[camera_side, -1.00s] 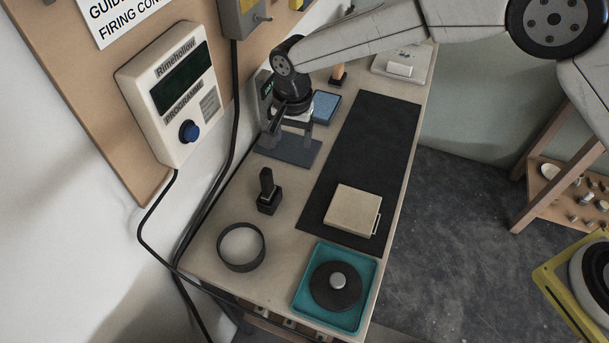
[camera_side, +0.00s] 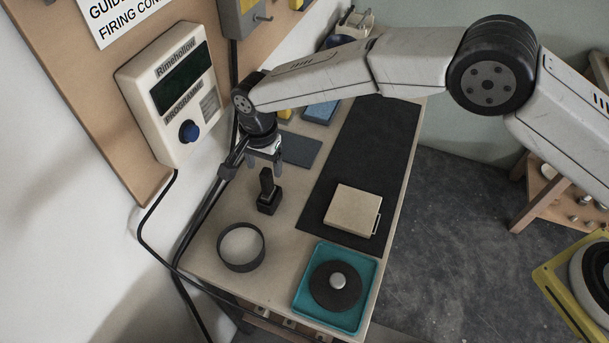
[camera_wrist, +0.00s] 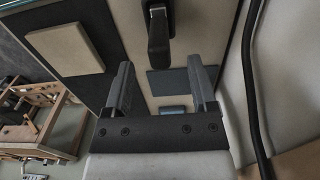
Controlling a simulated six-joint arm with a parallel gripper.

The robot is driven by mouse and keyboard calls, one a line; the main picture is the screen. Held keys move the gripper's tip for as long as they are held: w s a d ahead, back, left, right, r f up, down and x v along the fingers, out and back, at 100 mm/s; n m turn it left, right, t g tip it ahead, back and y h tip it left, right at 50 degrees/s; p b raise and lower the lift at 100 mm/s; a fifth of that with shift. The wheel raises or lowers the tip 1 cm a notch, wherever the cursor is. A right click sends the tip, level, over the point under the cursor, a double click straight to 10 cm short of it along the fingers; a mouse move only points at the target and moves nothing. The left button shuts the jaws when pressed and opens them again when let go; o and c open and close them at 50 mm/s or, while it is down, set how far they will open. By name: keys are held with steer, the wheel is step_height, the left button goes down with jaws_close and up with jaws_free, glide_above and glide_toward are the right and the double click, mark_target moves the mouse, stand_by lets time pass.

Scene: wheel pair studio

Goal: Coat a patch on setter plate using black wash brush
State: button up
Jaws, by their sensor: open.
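A black upright handle in a square black holder, apparently the wash brush (camera_side: 267,186), stands on the bench below the wall panel; its bristles are hidden. The handle (camera_wrist: 158,32) also shows at the top of the wrist view. My gripper (camera_side: 265,166) points down just above and behind it in the side view. Its two fingers are apart and empty, as the wrist view (camera_wrist: 160,85) also shows. The setter plate, a beige square slab (camera_side: 352,209), lies on the dark mat to the right; it shows at upper left in the wrist view (camera_wrist: 66,48).
A teal tray (camera_side: 303,297) at the front holds a round black lidded thing with a grey knob (camera_side: 338,281). The long black mat (camera_side: 365,140) is mostly clear. Black cables (camera_side: 195,225) hang along the wall edge.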

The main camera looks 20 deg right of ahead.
mark_target(267, 180)
steer(key=shift+f, duration=2.85)
jaws_close()
steer(key=c, duration=0.7)
jaws_free()
steer(key=shift+c, duration=0.2)
jaws_close()
steer(key=shift+r, duration=0.15)
steer(key=shift+r, duration=2.9)
